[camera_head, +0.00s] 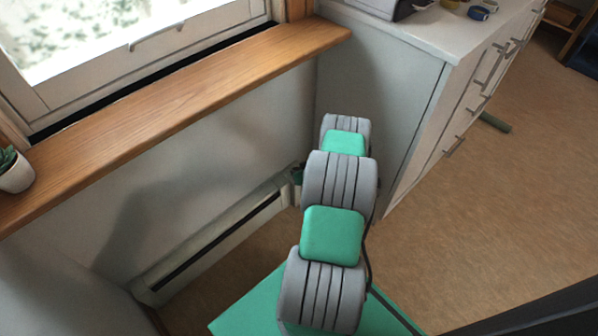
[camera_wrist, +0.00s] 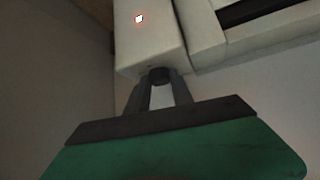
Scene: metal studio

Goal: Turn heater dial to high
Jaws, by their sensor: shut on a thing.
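The heater (camera_head: 215,240) is a long, low, pale unit with a dark slot, fixed along the foot of the wall under the window. The dark round heater dial (camera_wrist: 157,72) sits at the near edge of that section. My gripper (camera_wrist: 162,84) is shut on the dial, one finger on each side. The dial's markings and setting cannot be read. In the head view my arm hides the dial and most of my gripper.
A wooden sill (camera_head: 190,100) juts out above the heater, with a potted plant (camera_head: 15,172) at its left. A white drawer cabinet (camera_head: 385,110) stands close to the right of my arm. Open brown floor (camera_head: 500,190) lies further right.

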